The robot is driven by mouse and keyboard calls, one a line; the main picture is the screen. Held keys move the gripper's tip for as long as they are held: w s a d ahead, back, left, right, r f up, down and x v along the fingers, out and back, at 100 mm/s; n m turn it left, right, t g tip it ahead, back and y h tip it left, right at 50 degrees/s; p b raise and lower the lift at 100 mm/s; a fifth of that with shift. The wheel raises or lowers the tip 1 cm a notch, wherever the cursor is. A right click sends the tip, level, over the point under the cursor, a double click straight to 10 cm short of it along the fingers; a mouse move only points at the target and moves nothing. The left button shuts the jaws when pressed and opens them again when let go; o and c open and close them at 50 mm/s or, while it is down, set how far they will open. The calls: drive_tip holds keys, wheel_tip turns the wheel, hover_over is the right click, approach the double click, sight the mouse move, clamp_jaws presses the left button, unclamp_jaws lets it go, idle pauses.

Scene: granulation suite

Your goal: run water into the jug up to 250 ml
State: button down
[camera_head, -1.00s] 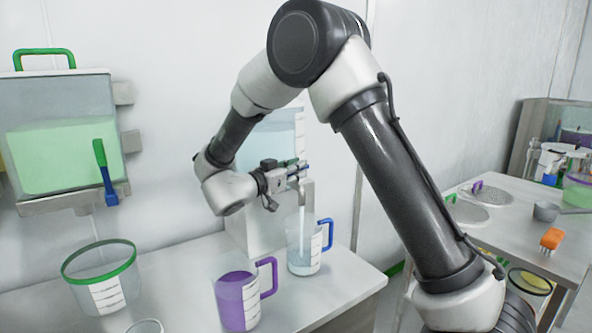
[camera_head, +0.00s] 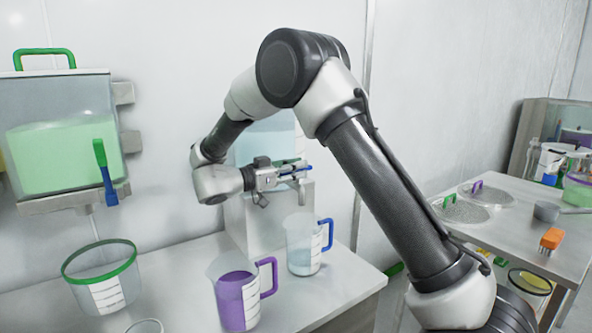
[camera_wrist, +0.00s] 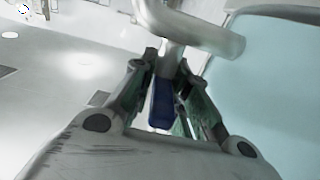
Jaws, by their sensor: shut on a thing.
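The clear jug with a blue handle (camera_head: 302,236) stands upright on the bench under the tap. Shallow clear water lies in its lower part; its scale marks are too small to read. The tap spout (camera_head: 302,181) points down above the jug, and no stream shows now. My gripper (camera_head: 294,168) is at the tap, above the jug, shut on the blue tap lever. In the wrist view the lever (camera_wrist: 162,103) sits between my gripper's fingers (camera_wrist: 168,105), below the pale tap pipe (camera_wrist: 190,28). The water tank (camera_head: 268,143) is behind, partly hidden by my arm.
A purple-handled jug of purple liquid (camera_head: 238,297) stands close to the left front of the blue-handled jug. A green-rimmed bucket (camera_head: 100,278) is at left, below a tank of green liquid (camera_head: 62,155). Another table (camera_head: 510,235) is at right.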

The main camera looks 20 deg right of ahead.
drive_tip(key=c, duration=1.4)
unclamp_jaws()
drive_tip(key=shift+o, duration=0.2)
drive_tip(key=shift+a, duration=0.1)
drive_tip(key=v, duration=1.1)
drive_tip(key=shift+s+a, duration=0.15)
drive_tip(key=shift+a, duration=0.25)
drive_tip(key=shift+s, duration=0.15)
